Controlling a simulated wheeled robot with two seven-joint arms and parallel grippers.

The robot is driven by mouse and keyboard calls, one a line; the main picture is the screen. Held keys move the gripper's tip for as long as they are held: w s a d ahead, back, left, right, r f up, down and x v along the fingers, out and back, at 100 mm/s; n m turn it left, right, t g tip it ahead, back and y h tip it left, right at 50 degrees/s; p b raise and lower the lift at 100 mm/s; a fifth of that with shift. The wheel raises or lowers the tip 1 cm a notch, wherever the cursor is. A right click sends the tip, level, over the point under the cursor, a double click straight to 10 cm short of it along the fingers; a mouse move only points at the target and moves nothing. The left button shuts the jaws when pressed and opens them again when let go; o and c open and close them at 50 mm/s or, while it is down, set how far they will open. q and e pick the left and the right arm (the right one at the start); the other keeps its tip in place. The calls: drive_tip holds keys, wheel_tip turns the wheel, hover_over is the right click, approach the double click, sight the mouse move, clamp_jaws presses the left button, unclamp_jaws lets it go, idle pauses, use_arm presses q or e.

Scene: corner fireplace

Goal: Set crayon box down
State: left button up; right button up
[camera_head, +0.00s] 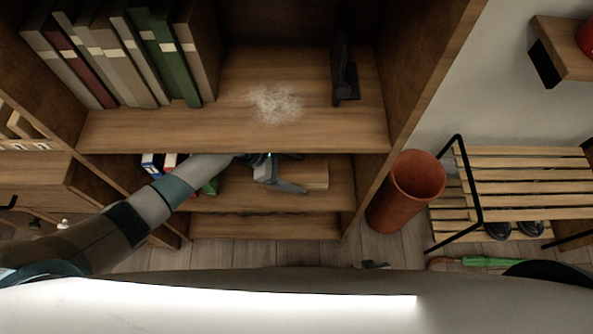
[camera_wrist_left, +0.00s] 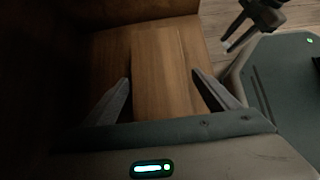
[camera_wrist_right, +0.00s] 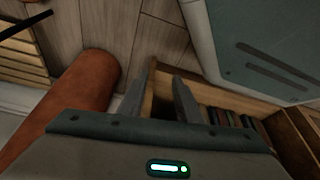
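A plain light-wood box (camera_head: 313,174) lies on the middle shelf of the bookcase, at the right. I cannot tell for certain that it is the crayon box. My left gripper (camera_head: 283,171) reaches into this shelf, just left of the box. In the left wrist view my left gripper (camera_wrist_left: 160,77) has its fingers wide apart, with the wooden box (camera_wrist_left: 160,50) showing between and beyond them; I see no grip on it. My right gripper (camera_head: 373,265) is low in front of the bookcase. In the right wrist view its fingers (camera_wrist_right: 163,70) are slightly apart and empty.
Books (camera_head: 130,55) stand on the upper shelf (camera_head: 240,130), above my left arm. A dark bookend (camera_head: 344,70) is at its right. A red-brown bin (camera_head: 405,190) stands right of the bookcase, beside a slatted shoe rack (camera_head: 520,180).

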sight(279, 171)
use_arm(q)
drive_tip(key=shift+a+r, duration=0.1)
use_arm(e)
drive_tip(key=shift+d, duration=0.2)
use_arm(q)
drive_tip(key=v, duration=0.5)
drive_tip(key=shift+a+r+p, duration=0.25)
drive_tip(key=shift+p, duration=0.05)
drive_tip(key=shift+v, duration=0.8)
use_arm(e)
drive_tip(key=shift+w+a+r+t, duration=0.1)
drive_tip(key=shift+w+a+t, duration=0.2)
drive_tip(key=shift+w+a+r, duration=0.1)
drive_tip(key=shift+w+a, duration=0.05)
